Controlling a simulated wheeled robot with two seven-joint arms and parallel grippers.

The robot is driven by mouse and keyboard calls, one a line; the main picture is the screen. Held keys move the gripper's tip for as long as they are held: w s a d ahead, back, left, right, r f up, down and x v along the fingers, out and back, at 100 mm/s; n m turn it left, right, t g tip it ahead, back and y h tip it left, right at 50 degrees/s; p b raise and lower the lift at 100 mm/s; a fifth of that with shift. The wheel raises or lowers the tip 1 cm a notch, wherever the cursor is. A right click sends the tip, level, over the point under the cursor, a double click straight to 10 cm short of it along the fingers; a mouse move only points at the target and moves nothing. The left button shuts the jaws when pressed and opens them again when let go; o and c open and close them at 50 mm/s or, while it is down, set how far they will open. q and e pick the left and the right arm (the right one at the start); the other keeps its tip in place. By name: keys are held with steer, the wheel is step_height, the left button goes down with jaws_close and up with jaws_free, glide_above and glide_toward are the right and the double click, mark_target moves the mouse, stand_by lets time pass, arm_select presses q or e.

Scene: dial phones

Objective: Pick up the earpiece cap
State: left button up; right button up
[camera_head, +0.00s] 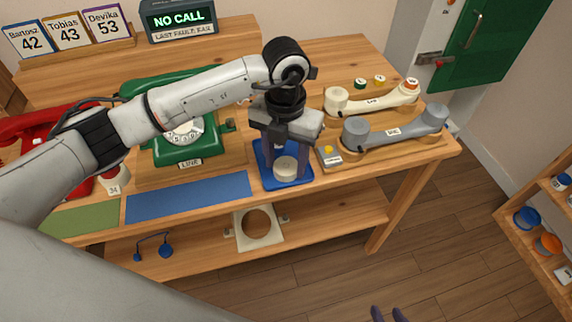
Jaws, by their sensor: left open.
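A small cream round cap (285,169), which looks like the earpiece cap, sits on a square blue tray (300,183) at the table's front edge. My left gripper (286,170) points down over the tray. Its fingers are open, one on each side of the cap; whether they touch it I cannot tell. The gripper body hides the tray's back part. My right gripper (388,314) shows only as two dark fingertips, apart and empty, at the bottom edge, far from the tray.
A green dial phone (185,150) stands left, behind a blue mat (190,197). A lower shelf (325,217) holds a white ringed plate (257,242).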

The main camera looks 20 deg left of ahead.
arm_select(q)
steer(key=shift+f, duration=0.15)
steer(key=c, duration=0.6)
steer(key=shift+o, duration=0.2)
